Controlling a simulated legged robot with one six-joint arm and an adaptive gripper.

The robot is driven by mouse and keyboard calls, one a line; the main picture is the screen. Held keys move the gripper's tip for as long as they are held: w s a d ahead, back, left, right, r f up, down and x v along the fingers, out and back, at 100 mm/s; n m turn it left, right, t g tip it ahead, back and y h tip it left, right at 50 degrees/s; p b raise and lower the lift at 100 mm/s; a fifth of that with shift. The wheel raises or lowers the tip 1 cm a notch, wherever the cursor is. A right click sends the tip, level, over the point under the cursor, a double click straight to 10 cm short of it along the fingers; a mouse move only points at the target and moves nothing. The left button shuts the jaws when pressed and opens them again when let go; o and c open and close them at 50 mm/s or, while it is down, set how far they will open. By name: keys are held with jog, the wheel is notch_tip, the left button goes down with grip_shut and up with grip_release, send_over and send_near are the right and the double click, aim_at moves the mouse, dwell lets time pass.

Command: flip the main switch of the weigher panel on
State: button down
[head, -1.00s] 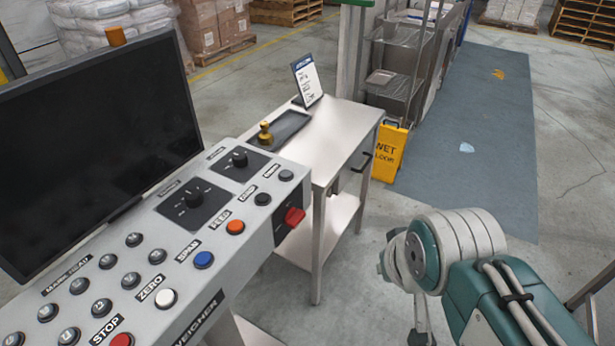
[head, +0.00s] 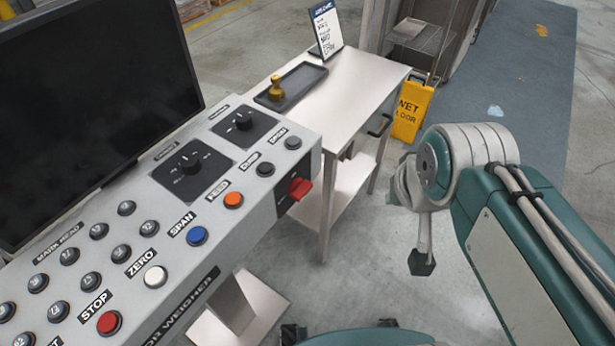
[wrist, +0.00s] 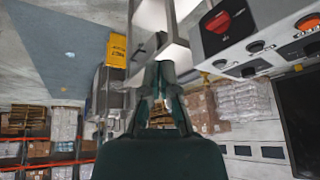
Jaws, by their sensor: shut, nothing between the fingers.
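The weigher panel (head: 233,270) is a pale grey sloped console with labelled buttons and knobs. The main switch looks to be the red handle (head: 300,188) on a dark plate at the panel's right end face. In the wrist view the red handle (wrist: 216,21) shows at the upper right on its dark plate, apart from my fingers. Which position it is in, I cannot tell. My gripper (head: 421,264) hangs fingers down in the head view, right of the panel, with open space between it and the switch. In the wrist view my gripper (wrist: 160,66) is shut and empty.
A steel table (head: 345,95) stands behind the panel with a dark tray (head: 300,78), a brass weight (head: 276,88) and a sign card (head: 326,28). A yellow wet-floor sign (head: 411,110) stands to its right. A dark screen (head: 85,100) rises behind the panel.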

jog(key=w+a+m+g, duration=0.3)
jog(key=w+a, duration=0.1)
jog(key=w, duration=0.5)
jog(key=m+g, duration=0.2)
jog(key=m, duration=0.2)
send_over(308, 184)
notch_tip(308, 184, down, 4)
jog(key=shift+r, duration=0.2)
notch_tip(308, 184, down, 14)
